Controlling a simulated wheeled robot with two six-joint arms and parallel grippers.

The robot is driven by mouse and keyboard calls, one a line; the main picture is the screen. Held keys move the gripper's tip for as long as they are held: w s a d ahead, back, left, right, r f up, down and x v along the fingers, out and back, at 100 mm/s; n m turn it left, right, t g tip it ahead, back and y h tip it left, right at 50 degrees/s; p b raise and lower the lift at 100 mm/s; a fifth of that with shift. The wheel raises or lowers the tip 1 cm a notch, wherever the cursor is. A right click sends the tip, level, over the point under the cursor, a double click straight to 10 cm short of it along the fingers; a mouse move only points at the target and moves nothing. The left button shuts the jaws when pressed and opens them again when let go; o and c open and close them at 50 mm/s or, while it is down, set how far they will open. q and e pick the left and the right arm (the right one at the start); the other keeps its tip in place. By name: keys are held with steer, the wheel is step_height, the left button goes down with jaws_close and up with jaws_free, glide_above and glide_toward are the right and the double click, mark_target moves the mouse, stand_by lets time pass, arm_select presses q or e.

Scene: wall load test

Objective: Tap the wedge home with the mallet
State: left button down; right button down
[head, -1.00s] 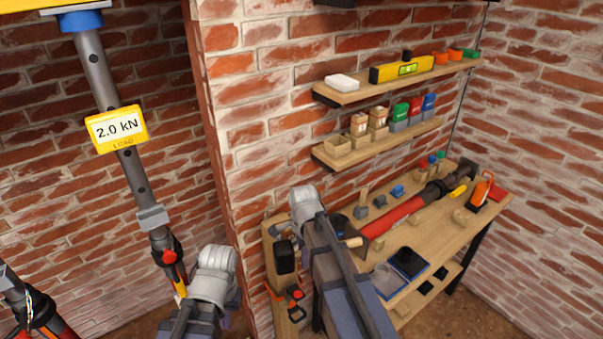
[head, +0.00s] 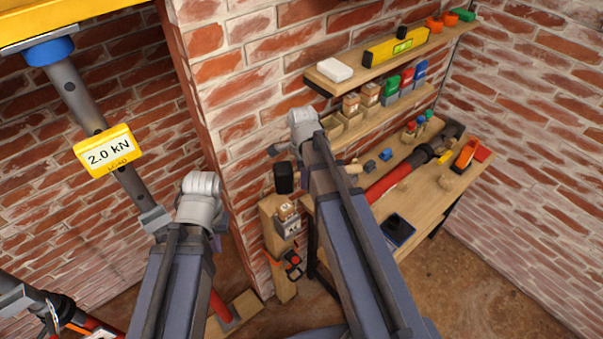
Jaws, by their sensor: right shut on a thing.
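My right gripper (head: 298,150) is mostly hidden behind its own wrist and forearm. It is shut on what looks like the mallet. The mallet's black head (head: 284,177) shows just left of my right forearm, above the top of a wooden post by the brick corner; its handle is hidden. A small light wooden block (head: 287,211) sits at the post top, under the black head and apart from it in the picture. It may be the wedge, but I cannot tell for sure. My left gripper (head: 217,226) is hidden behind its wrist, left of the corner; its jaws do not show.
The wooden post (head: 275,240) carries a metal fitting and orange-black clamps. Shelves (head: 440,44) and a cluttered workbench (head: 440,200) line the right wall. The floor is clear at lower right.

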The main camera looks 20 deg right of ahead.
step_height(320, 180, down, 7)
steer(key=b, duration=0.7)
stand_by(0.6)
steer(key=shift+f+b, duration=1.2)
steer(key=shift+f, duration=0.05)
steer(key=shift+r, duration=0.1)
stand_by(0.4)
step_height(320, 180, up, 6)
steer(key=p, duration=0.6)
steer(key=shift+s+f, duration=0.1)
steer(key=shift+f, duration=0.1)
